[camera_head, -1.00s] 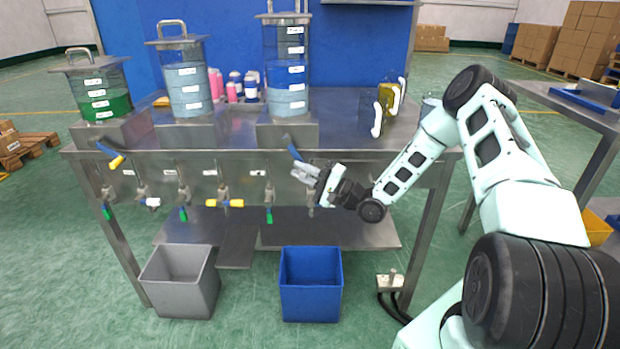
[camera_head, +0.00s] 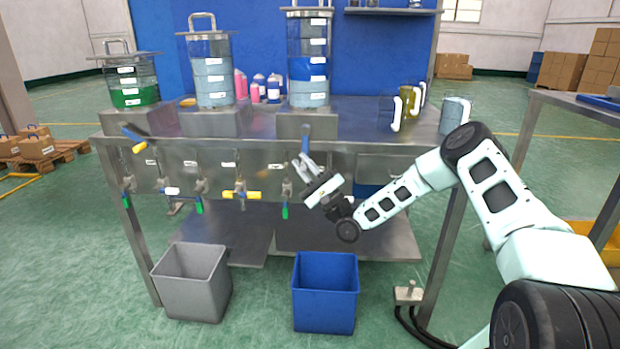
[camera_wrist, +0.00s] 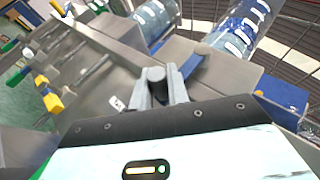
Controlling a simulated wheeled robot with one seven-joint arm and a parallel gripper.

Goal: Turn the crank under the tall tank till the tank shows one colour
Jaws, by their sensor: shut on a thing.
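The tall tank (camera_head: 308,75) stands on the bench, with a deep blue band between paler grey-blue layers. In the wrist view the tank (camera_wrist: 238,30) rises at upper right. The crank (camera_head: 305,140) hangs from the front of its base, its blue arm pointing roughly straight down. In the wrist view the blue crank arm (camera_wrist: 192,64) lies just right of my fingers. My gripper (camera_head: 304,168) is at the crank's lower end.
Two other tanks, one grey-blue (camera_head: 212,75) and one green-bottomed (camera_head: 132,92), stand left. Valves with coloured handles (camera_head: 240,194) line the bench front. A grey bin (camera_head: 192,285) and a blue bin (camera_head: 326,290) stand on the floor. Jugs (camera_head: 410,105) stand at right.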

